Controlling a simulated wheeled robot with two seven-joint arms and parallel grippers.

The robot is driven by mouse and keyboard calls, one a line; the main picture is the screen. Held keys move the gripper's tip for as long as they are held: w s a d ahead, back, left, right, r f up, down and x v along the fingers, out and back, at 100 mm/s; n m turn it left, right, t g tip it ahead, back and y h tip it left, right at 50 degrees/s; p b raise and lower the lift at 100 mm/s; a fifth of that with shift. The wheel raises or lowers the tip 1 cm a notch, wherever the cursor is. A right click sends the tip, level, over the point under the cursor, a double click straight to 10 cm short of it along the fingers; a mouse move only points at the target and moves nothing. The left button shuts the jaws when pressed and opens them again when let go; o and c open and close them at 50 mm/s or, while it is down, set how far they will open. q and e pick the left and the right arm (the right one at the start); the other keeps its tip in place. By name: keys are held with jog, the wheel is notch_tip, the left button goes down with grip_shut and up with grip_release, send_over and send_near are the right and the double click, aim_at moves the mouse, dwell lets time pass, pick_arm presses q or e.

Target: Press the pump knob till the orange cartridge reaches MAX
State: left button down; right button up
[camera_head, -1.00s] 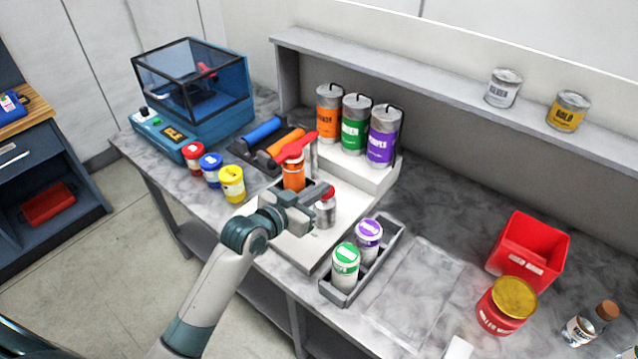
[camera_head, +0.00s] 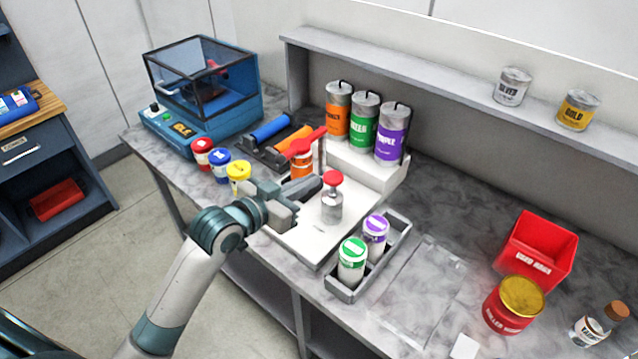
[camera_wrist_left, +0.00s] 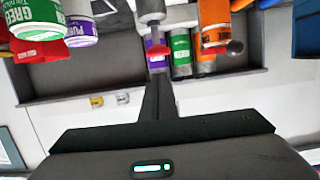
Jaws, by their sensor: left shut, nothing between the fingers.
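The pump is a silver cylinder (camera_head: 331,207) with a red knob (camera_head: 333,177) on a short stem, upright on the white base plate (camera_head: 292,243). The orange cartridge (camera_head: 302,164) stands behind and left of it, beneath a red lever (camera_head: 305,143). The cartridge's level and any MAX mark are too small to read. My left gripper (camera_head: 314,184) is shut and empty, its tips just left of the pump, close to knob height; I cannot tell whether they touch it. Its shut fingers (camera_wrist_left: 157,85) show in the left wrist view. My right gripper is out of view.
Orange, green and purple canisters (camera_head: 364,122) stand behind on a white step. A grey tray (camera_head: 343,289) with green-lidded and purple-lidded jars is at front right. Red, blue and yellow jars (camera_head: 238,178) are left. A red bin (camera_head: 536,249) stands far right.

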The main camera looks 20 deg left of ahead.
pick_arm(q)
jog(key=v, duration=0.3)
jog(key=shift+d+b, duration=0.1)
jog(key=shift+b, duration=0.2)
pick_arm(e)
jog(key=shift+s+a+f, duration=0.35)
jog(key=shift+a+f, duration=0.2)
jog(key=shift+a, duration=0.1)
pick_arm(q)
jog(key=shift+r, duration=0.1)
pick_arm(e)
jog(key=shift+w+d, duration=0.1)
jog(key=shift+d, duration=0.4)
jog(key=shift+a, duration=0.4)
pick_arm(q)
jog(key=shift+s, duration=0.1)
